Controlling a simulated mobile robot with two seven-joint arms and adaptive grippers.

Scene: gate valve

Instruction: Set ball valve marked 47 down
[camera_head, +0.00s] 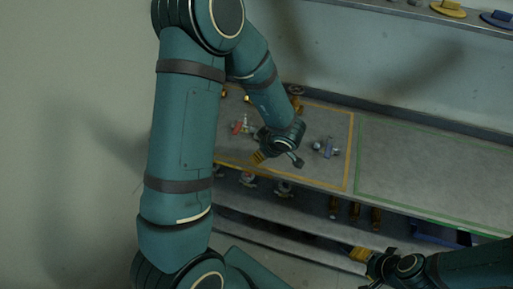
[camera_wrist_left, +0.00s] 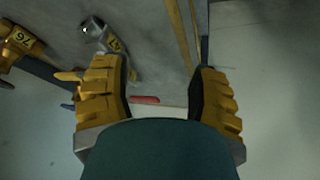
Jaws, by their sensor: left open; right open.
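In the left wrist view, a silver valve with a yellow tag marked 47 (camera_wrist_left: 106,41) is just beyond the left-hand finger, which hides part of it. A red bar (camera_wrist_left: 145,100), likely a handle, shows between the fingers; I cannot tell whether it belongs to this valve. My left gripper (camera_wrist_left: 160,75) is open and appears empty. In the head view, my left gripper (camera_head: 277,160) is over the bench, between a red-handled valve (camera_head: 240,126) and a blue-handled fitting (camera_head: 326,147); tags are unreadable there. My right gripper (camera_head: 364,266) is open, low in front of the bench, apart from the valves.
A brass valve marked 76 (camera_wrist_left: 20,42) is at the left of the wrist view. The bench has a yellow-outlined area with fittings and a bare green-outlined area (camera_head: 430,185). A lower shelf (camera_head: 300,205) holds several fittings. An upper shelf (camera_head: 400,12) holds yellow and blue parts.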

